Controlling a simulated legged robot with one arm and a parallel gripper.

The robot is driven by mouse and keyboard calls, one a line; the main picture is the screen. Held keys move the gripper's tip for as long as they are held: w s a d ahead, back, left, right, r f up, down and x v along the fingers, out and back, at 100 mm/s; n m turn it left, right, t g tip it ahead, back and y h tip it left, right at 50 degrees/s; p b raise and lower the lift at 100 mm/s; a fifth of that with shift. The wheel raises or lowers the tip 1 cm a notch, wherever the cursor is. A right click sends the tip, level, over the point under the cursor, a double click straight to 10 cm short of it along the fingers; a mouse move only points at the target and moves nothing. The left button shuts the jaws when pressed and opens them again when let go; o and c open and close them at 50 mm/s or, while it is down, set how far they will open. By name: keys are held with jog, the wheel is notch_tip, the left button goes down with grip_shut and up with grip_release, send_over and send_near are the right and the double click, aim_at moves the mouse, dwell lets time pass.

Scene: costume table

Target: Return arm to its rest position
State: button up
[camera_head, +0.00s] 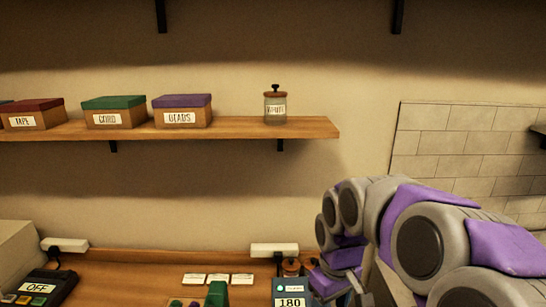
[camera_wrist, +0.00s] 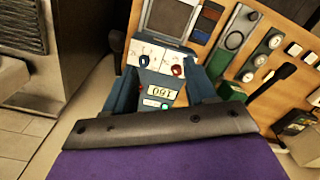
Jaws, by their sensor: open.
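My arm (camera_head: 420,240), grey and purple, reaches from the right edge of the head view, bends over and points its end down at the bench. My gripper (camera_wrist: 162,72) shows in the wrist view as two dark teal fingers spread apart, with nothing clearly gripped. Between and beyond them is a blue device with a display reading 180 (camera_wrist: 161,91), upside down in this view.
A wooden shelf (camera_head: 240,129) holds lidded boxes and a glass jar (camera_head: 275,107). Below is a wooden bench (camera_head: 150,272) with a dark device marked OFF (camera_head: 38,288), a green item (camera_head: 216,294) and white labels. Power strips (camera_head: 274,250) line the wall. Air left of my arm is clear.

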jog(key=s+f+m+b, duration=0.2)
jog(key=s+f, duration=0.2)
jog(key=s, duration=0.9)
jog(key=s+d+f+m+g+b, duration=0.1)
jog(key=s+f+m+b, duration=0.1)
jog(key=s, duration=1.1)
jog(key=shift+d+f+m, duration=0.15)
jog(key=shift+f+m, duration=0.65)
jog(key=shift+f, duration=0.15)
